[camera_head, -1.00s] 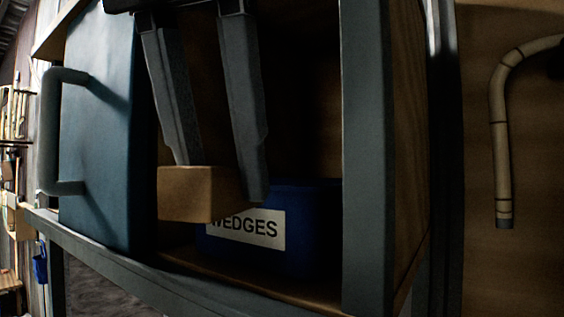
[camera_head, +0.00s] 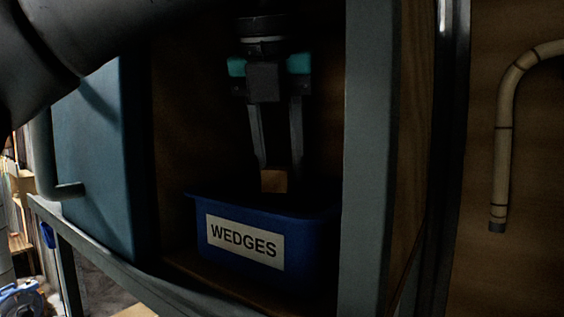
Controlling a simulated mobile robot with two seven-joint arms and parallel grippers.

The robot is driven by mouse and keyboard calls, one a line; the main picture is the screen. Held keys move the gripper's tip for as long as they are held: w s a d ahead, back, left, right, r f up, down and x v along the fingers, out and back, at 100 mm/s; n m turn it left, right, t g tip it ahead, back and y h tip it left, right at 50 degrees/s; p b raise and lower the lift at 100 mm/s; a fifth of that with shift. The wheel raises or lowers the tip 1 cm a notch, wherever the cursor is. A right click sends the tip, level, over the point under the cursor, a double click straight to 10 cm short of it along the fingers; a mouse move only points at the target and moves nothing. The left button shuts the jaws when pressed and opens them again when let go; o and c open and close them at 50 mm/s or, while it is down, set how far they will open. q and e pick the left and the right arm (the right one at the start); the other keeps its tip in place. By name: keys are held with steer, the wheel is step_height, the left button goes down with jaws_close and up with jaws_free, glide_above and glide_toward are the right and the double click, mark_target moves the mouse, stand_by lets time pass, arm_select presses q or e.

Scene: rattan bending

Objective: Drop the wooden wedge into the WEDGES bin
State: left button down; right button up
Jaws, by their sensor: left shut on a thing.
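The wooden wedge (camera_head: 273,181) shows as a small light-brown block between the fingertips of my left gripper (camera_head: 276,170). My left gripper points down inside the dark cabinet and is shut on the wedge. The blue WEDGES bin (camera_head: 312,240) stands on the cabinet floor with its white label facing me. In the picture the wedge is just above the bin's rim; its lower edge is close to the rim line. The inside of the bin is hidden. My right gripper is not in view.
A blue-grey cabinet door (camera_head: 95,165) stands open at the left. A grey upright post (camera_head: 367,150) borders the opening on the right. A bent rattan cane (camera_head: 503,135) hangs on the wooden panel at the far right. The cabinet interior is dark.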

mark_target(282, 187)
arm_select(q)
steer(key=shift+w, duration=0.25)
steer(key=shift+f, duration=1.8)
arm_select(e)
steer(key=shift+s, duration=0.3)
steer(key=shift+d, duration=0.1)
arm_select(q)
steer(key=shift+f+b, duration=0.55)
steer(key=shift+b, duration=0.1)
steer(key=c, duration=0.5)
jaws_free()
steer(key=shift+c, duration=0.2)
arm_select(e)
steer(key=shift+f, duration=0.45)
arm_select(q)
steer(key=shift+r, duration=0.1)
